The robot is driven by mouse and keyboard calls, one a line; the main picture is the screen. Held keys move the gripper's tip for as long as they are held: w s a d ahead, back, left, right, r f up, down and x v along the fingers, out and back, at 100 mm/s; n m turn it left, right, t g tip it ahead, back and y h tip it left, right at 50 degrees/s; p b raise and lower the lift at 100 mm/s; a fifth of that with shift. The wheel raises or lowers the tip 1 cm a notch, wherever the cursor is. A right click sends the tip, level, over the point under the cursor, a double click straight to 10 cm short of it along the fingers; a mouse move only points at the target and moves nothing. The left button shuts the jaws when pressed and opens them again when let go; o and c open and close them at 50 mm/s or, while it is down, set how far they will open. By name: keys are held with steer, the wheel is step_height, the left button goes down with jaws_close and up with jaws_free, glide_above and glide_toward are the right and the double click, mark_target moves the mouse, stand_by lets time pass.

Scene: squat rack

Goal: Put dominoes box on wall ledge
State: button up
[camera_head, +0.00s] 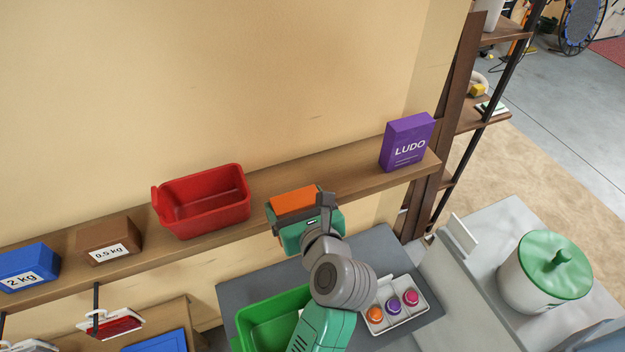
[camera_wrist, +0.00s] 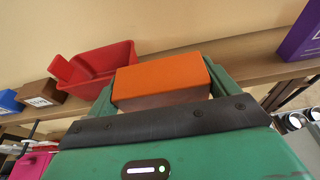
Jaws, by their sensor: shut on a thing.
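An orange-topped box (camera_head: 293,202), which I take to be the dominoes box, is between the fingers of my gripper (camera_head: 297,217). In the wrist view the box (camera_wrist: 160,74) sits between the two green fingers (camera_wrist: 163,88), its orange top facing up and its label not visible. The wooden wall ledge (camera_head: 350,174) runs along the wall; it also shows in the wrist view (camera_wrist: 248,60). The box is at the ledge, between the red bin and the purple box. I cannot tell whether its underside touches the ledge.
On the ledge, a red bin (camera_head: 203,207) stands close left of the held box, and a purple LUDO box (camera_head: 407,142) stands at the right end. Brown (camera_head: 108,240) and blue (camera_head: 28,267) weight boxes are farther left. Bare ledge lies between my gripper and the LUDO box.

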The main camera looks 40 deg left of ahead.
steer(key=w+a+f+b, duration=0.1)
steer(key=w+a+f, duration=0.1)
steer(key=w+a, duration=0.2)
steer(key=w+a+f+b, duration=0.1)
steer(key=w+a+f, duration=0.2)
steer(key=w, duration=0.6)
steer(key=shift+w+a+b, duration=0.3)
steer(key=shift+a+b, duration=0.05)
steer(key=shift+a, duration=0.4)
steer(key=o, duration=1.1)
steer(key=shift+f, duration=0.1)
steer(key=p+v, duration=0.1)
steer(key=v, duration=1.1)
steer(key=shift+p, duration=0.35)
